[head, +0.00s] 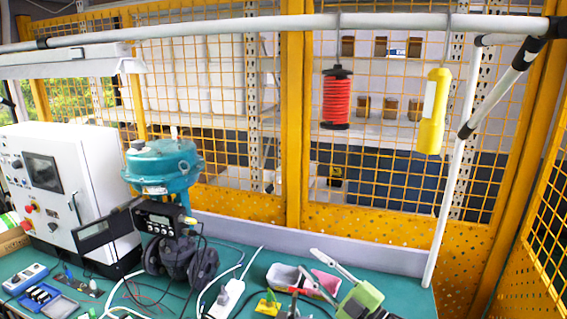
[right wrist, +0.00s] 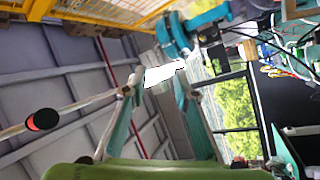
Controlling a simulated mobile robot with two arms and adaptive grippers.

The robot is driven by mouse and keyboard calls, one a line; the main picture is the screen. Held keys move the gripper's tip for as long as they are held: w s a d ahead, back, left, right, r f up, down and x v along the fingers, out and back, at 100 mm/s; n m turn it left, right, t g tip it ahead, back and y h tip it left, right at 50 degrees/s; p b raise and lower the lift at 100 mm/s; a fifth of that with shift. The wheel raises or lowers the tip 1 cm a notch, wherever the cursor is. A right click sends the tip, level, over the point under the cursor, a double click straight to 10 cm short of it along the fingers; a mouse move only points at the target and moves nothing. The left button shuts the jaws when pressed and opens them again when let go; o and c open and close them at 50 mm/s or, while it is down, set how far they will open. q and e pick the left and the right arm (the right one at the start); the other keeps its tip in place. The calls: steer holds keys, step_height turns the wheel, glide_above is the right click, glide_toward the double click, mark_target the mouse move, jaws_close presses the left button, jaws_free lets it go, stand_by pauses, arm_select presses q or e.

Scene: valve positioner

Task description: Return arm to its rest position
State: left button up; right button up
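My right gripper (head: 306,259) is at the bottom of the head view, right of centre, with its green body at the lower right and its fingers pointing up and left. It is above the green bench top, near a grey-white tray. In the right wrist view the two fingers (right wrist: 157,78) stand apart, and I see nothing clearly held. A bright white patch shows between the tips; I cannot tell what it is. The teal valve actuator (head: 163,164) with its black positioner (head: 160,218) stands left of the gripper, apart from it. My left gripper is not in view.
A white control cabinet (head: 82,185) stands at the left. The tray (head: 286,277), a white power strip (head: 228,298) and cables lie on the bench (head: 408,295). A red cord reel (head: 336,99) and a yellow lamp (head: 432,112) hang from the overhead rail (head: 240,25). Yellow mesh fencing stands behind.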

steer(key=s+d+f+m+g+h, duration=0.1)
steer(key=s+d+f+m+h, duration=0.4)
steer(key=s+f+m+h, duration=0.25)
steer(key=s+d+f+m+g+h, duration=0.1)
steer(key=s+d+f+m+h, duration=0.5)
steer(key=f+m, duration=0.25)
steer(key=s+d+f+m+g+h, duration=0.1)
steer(key=s+f+g, duration=0.15)
steer(key=s, duration=0.65)
steer(key=s+f+g, duration=0.2)
steer(key=s+g, duration=0.2)
steer(key=s, duration=0.6)
steer(key=s+d+f+m+g+h, duration=0.1)
steer(key=s+f+g, duration=0.15)
steer(key=s, duration=0.65)
step_height(320, 180, down, 38)
steer(key=s+g+b, duration=0.2)
steer(key=b, duration=1)
steer(key=s+d+f+b, duration=0.1)
steer(key=s+f+b, duration=0.2)
steer(key=s+f, duration=0.2)
steer(key=s+d+f+b, duration=0.1)
steer(key=s+f+b, duration=0.2)
steer(key=f, duration=0.9)
steer(key=s+f+b, duration=0.3)
steer(key=s+f, duration=0.5)
steer(key=shift+s+d+f+g+b, duration=0.25)
steer(key=shift+d+g+b, duration=0.15)
